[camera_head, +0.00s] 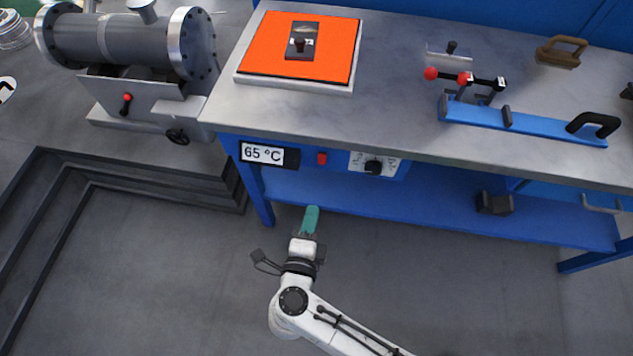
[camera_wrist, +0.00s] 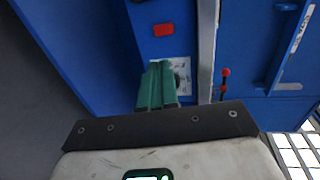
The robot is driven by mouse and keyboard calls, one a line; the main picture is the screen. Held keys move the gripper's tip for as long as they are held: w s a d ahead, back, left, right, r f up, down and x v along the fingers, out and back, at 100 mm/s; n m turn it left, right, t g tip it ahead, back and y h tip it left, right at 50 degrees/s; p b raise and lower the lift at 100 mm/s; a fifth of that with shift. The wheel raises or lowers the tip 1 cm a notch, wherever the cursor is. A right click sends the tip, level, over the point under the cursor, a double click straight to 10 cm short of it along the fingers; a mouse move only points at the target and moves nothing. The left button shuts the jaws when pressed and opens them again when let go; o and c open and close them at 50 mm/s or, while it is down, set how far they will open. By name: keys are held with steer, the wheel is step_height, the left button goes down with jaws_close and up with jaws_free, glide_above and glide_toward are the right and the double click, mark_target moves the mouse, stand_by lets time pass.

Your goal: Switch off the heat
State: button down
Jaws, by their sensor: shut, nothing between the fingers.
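The heat panel is on the blue front edge of the workbench (camera_head: 420,140). It has a display reading 65 °C (camera_head: 263,154), a red switch (camera_head: 322,158) and a black knob (camera_head: 374,167) on a white dial plate. My gripper (camera_head: 311,212), with green fingers, is shut and empty, below and in front of the panel. In the wrist view the red switch (camera_wrist: 163,30) is beyond the fingertips and slightly above them. My gripper (camera_wrist: 160,68) partly covers the dial plate (camera_wrist: 183,72) there. The fingers look apart from the switch.
An orange hot plate (camera_head: 270,45) with a small metal block stands on the bench. A blue clamp fixture (camera_head: 520,122) is at right. A flanged metal cylinder (camera_head: 125,40) stands at left. The floor before the bench is clear; a blue lower shelf (camera_head: 430,205) runs beneath.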

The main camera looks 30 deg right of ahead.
mark_target(324, 163)
steer(key=x, duration=1.3)
steer(key=shift+w+d+f, duration=0.1)
steer(key=shift+w+d, duration=0.15)
